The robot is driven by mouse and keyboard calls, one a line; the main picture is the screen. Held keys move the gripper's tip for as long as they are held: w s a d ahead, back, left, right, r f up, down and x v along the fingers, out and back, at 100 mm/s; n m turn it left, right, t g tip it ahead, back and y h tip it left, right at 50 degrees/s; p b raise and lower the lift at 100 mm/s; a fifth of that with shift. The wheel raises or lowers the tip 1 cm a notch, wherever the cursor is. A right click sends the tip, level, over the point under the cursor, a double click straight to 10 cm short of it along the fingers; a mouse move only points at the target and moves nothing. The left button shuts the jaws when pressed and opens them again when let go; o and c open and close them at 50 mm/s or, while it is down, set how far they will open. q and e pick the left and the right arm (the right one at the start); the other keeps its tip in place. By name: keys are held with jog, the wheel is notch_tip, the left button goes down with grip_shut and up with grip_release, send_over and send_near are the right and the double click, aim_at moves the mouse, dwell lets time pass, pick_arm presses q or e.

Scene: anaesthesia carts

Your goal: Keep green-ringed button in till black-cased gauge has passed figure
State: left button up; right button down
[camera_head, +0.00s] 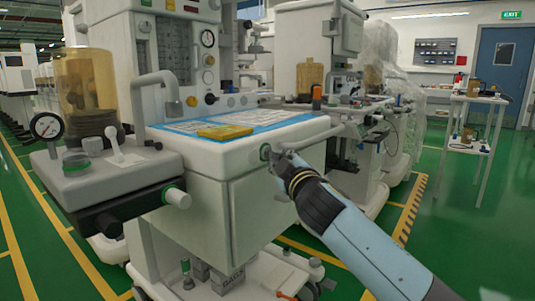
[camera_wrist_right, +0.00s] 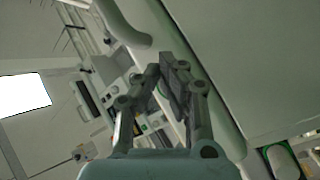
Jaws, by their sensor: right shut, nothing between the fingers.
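A green-ringed button (camera_head: 265,152) is on the front edge of the white cart. My right gripper (camera_head: 276,157) is shut and empty, its tips right beside the button and partly covering it. I cannot tell whether they touch it or whether it is pressed in. In the right wrist view, the shut fingers (camera_wrist_right: 172,75) point at the cart's edge. A black-cased gauge (camera_head: 47,126) with a white dial stands at the far left; its figures and needle reading are too small to tell. My left gripper is out of view.
A white knob with a green ring (camera_head: 177,196) sticks out at the left unit's corner. A yellow packet (camera_head: 224,132) lies on the blue-edged worktop. Green floor (camera_head: 460,240) is free at the right.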

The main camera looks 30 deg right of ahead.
jog(key=shift+w+a, duration=0.15)
jog(key=shift+w, duration=0.3)
dwell(0.6)
jog(key=shift+s, duration=0.15)
dwell(2.8)
jog(key=shift+s+d, duration=0.3)
jog(key=shift+s, duration=0.4)
jog(key=shift+s+d+b, duration=0.15)
jog(key=shift+s+d, duration=0.2)
jog(key=shift+s, duration=0.4)
jog(key=shift+s+d+b, duration=0.15)
jog(key=shift+s+d, duration=0.15)
jog(key=shift+s, duration=0.5)
jog(key=shift+s+d+b, duration=0.15)
jog(key=shift+s+d, duration=0.2)
jog(key=shift+s, duration=0.4)
jog(key=shift+f, duration=0.15)
